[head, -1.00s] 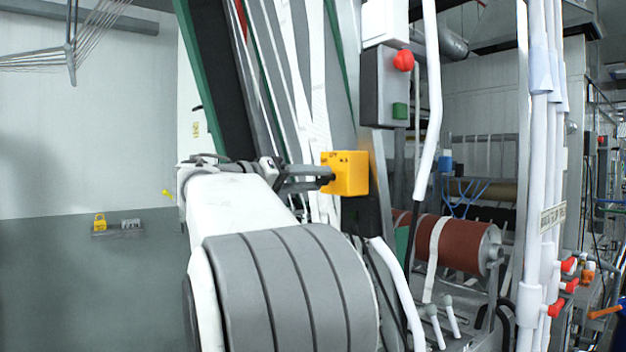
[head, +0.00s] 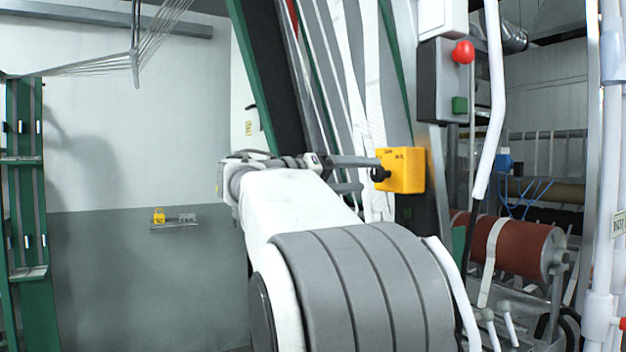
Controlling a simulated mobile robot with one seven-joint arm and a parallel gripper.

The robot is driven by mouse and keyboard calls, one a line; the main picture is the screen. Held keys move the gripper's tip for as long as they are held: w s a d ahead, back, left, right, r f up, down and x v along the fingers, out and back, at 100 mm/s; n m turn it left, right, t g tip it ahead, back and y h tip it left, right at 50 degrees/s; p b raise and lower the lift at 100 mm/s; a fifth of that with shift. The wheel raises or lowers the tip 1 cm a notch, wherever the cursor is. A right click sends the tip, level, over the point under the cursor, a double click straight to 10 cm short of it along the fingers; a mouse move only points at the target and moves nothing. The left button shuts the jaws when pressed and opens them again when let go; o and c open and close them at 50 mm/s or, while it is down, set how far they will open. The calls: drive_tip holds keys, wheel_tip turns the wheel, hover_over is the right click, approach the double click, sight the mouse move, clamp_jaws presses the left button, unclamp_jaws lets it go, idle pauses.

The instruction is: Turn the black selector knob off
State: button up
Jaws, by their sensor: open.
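A yellow box (head: 405,170) is mounted on the machine right of centre in the head view. The black selector knob (head: 380,174) sticks out from its left face. My gripper (head: 368,174) reaches right toward the box from the end of my white and grey arm. It is open, with its fingertips close to the knob. One finger lies above and behind the knob and the other lower. I cannot tell whether either touches it.
A grey control box with a red button (head: 463,52) and a green button (head: 459,105) sits above right. White webbing straps run behind my gripper. A small wall shelf (head: 174,225) holds a yellow padlock (head: 158,215). A red-brown roller (head: 520,245) is at right.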

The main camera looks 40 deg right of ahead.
drive_tip(key=w+a+b, duration=0.1)
drive_tip(key=a, duration=1.4)
drive_tip(key=shift+w, duration=0.3)
drive_tip(key=s+a+f+n+t+y, duration=0.15)
drive_tip(key=s+f+n+y, duration=0.25)
drive_tip(key=f, duration=0.5)
drive_tip(key=s+a+f+n+t+y, duration=0.1)
drive_tip(key=s+f+n+t+y, duration=0.3)
drive_tip(key=f, duration=0.6)
drive_tip(key=s+a+f+n+t+y, duration=0.1)
drive_tip(key=s+a+f+y, duration=0.4)
drive_tip(key=a+f, duration=0.2)
drive_tip(key=s+a+f+n+t+y, duration=0.1)
drive_tip(key=s+a+f+y, duration=0.4)
drive_tip(key=f, duration=0.4)
drive_tip(key=shift+s+a, duration=0.25)
drive_tip(key=shift+a, duration=0.65)
drive_tip(key=shift+f, duration=0.1)
